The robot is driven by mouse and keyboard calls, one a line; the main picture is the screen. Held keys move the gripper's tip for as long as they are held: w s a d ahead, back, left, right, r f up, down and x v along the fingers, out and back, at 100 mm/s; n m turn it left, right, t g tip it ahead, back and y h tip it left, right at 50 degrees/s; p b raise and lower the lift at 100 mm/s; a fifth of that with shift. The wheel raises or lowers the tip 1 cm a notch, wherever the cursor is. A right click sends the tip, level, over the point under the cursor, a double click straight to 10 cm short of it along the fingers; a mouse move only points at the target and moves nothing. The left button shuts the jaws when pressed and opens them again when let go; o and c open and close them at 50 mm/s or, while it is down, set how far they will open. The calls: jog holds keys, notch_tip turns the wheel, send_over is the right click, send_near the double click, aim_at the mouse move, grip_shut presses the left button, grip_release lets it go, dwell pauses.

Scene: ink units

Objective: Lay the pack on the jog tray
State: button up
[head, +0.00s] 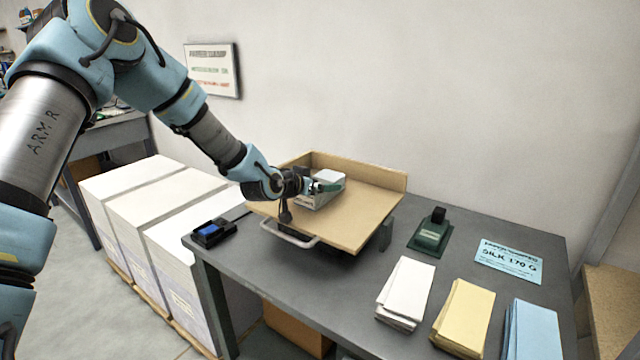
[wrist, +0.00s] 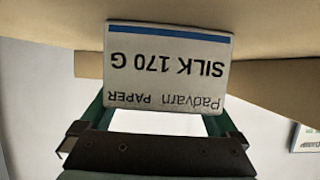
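The pack is a white paper block (head: 325,196) at the jog tray's left part in the head view. In the wrist view the pack (wrist: 168,68) shows a label with a blue stripe, "Padvarn PAPER SILK 170 G", upside down. The jog tray (head: 370,211) is a tilted tan board with raised back walls; its tan surface (wrist: 275,20) also shows behind the pack. My gripper (head: 319,187) has its green fingers (wrist: 158,118) at the pack's two sides and seems shut on it. Whether the pack's underside touches the tray is hidden.
A dark green device (head: 431,234), a blue "SILK 170 G" card (head: 509,261) and white (head: 405,291), yellow (head: 464,313) and blue (head: 531,330) paper stacks lie right of the tray. A black-and-blue item (head: 213,232) lies left. Tall paper stacks (head: 150,205) stand beside the grey table (head: 340,300).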

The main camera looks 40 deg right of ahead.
jog(key=shift+r, duration=0.1)
jog(key=shift+r, duration=0.15)
jog(key=b+v, duration=0.2)
jog(key=v, duration=1)
jog(key=w+a+f+n+t+y, duration=0.1)
jog(key=w+a+n+y, duration=0.15)
jog(key=a, duration=0.55)
jog(key=w+a+f+n+y, duration=0.1)
jog(key=w+a+f+y, duration=0.15)
jog(key=a, duration=0.45)
jog(key=w+a+f+n+t+y, duration=0.1)
jog(key=w+a+n+y, duration=0.15)
jog(key=a, duration=0.55)
jog(key=s+a+r+n+g+y, duration=0.1)
jog(key=s+a+n, duration=0.3)
jog(key=a, duration=0.8)
jog(key=s+a+n+g+y, duration=0.3)
jog(key=s+a, duration=0.3)
jog(key=a, duration=0.6)
jog(key=shift+a+r+n+y, duration=0.3)
jog(key=shift+r+n+y, duration=0.15)
jog(key=shift+y, duration=0.3)
